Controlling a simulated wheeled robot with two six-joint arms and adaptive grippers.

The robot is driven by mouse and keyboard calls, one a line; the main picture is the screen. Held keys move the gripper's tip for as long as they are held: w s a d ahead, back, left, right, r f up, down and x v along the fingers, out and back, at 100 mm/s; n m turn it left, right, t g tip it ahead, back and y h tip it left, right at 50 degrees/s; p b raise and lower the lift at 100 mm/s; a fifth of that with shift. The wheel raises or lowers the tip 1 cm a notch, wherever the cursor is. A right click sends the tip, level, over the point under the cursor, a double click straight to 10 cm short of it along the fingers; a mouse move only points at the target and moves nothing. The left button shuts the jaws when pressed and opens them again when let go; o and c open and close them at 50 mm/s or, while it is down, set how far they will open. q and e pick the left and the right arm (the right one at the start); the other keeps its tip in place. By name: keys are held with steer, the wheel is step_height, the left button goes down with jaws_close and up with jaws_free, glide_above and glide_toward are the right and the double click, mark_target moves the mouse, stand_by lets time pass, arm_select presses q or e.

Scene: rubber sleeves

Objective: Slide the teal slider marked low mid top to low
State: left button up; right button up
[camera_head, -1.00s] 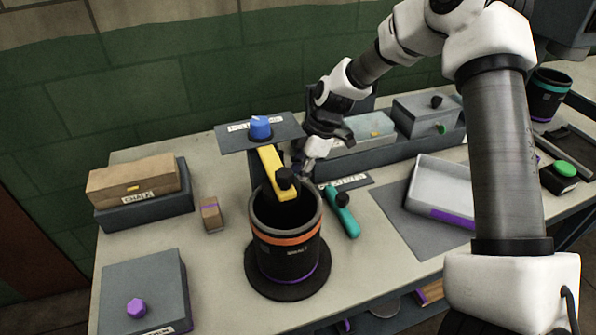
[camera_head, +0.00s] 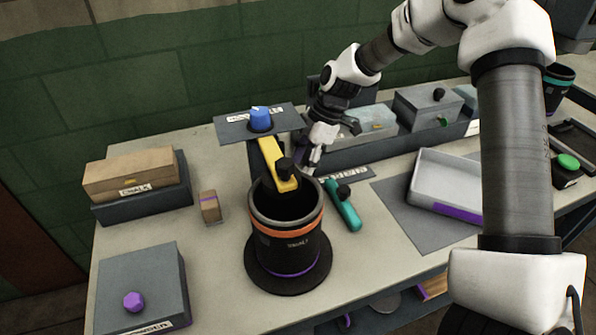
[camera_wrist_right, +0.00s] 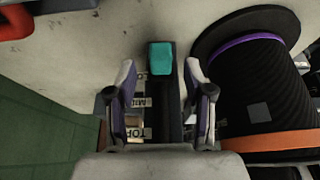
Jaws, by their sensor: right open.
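In the right wrist view the teal slider (camera_wrist_right: 160,57) is a small block at the far end of a dark upright track (camera_wrist_right: 161,110), beside the partly covered LOW label. The MID (camera_wrist_right: 138,101) and TOP (camera_wrist_right: 136,132) labels are nearer the camera. My right gripper (camera_wrist_right: 158,70) is open, with one finger on each side of the track and its tips near the slider; I cannot tell whether they touch it. In the head view my right gripper (camera_head: 309,165) is behind the black container, and I cannot make out the slider there. My left gripper is out of view.
A black container (camera_head: 289,255) with an orange band stands close to my right gripper. A yellow lever (camera_head: 275,158) rises behind it. A teal lever (camera_head: 345,208) lies to its right. A grey tray (camera_head: 447,180) and lidded boxes stand farther right.

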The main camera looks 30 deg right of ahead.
steer(key=v, duration=0.8)
steer(key=shift+d+r, duration=0.15)
steer(key=shift+r, duration=0.2)
